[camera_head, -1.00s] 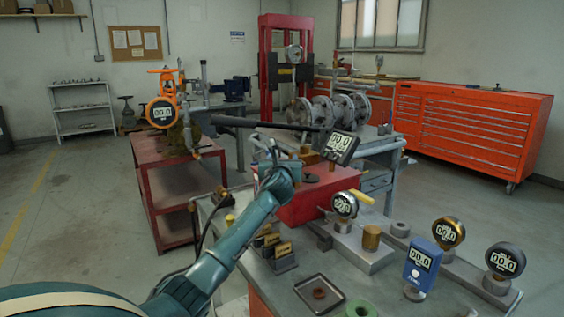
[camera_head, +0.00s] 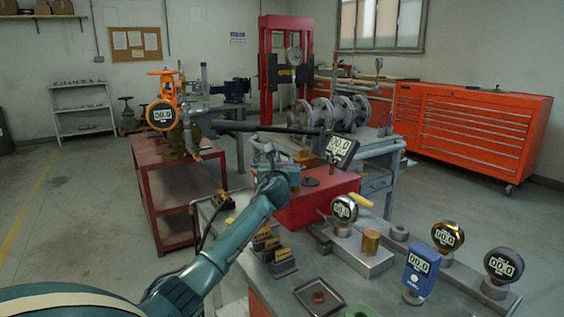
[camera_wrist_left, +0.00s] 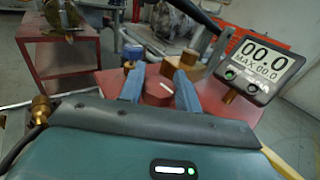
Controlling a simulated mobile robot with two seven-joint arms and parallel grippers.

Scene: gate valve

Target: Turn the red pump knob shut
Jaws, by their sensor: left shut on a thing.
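The red pump knob (camera_wrist_left: 157,92) sits on top of the red pump block and carries a white mark. In the left wrist view it lies between the two blue fingers of my left gripper (camera_wrist_left: 160,87), which is shut on it. In the head view my left gripper (camera_head: 270,160) is at the back left of the red pump block (camera_head: 312,202), and its wrist hides the knob. A digital gauge (camera_head: 340,149) reading 00.0 stands to the right of the gripper; it also shows in the left wrist view (camera_wrist_left: 256,64). My right gripper is not in view.
A black lever (camera_head: 265,127) runs behind my left gripper. On the grey bench are several gauges, a blue meter (camera_head: 419,268), a brass cylinder (camera_head: 371,241) and a small tray (camera_head: 319,297). A red cart (camera_head: 180,185) with an orange-rimmed gauge stands at left.

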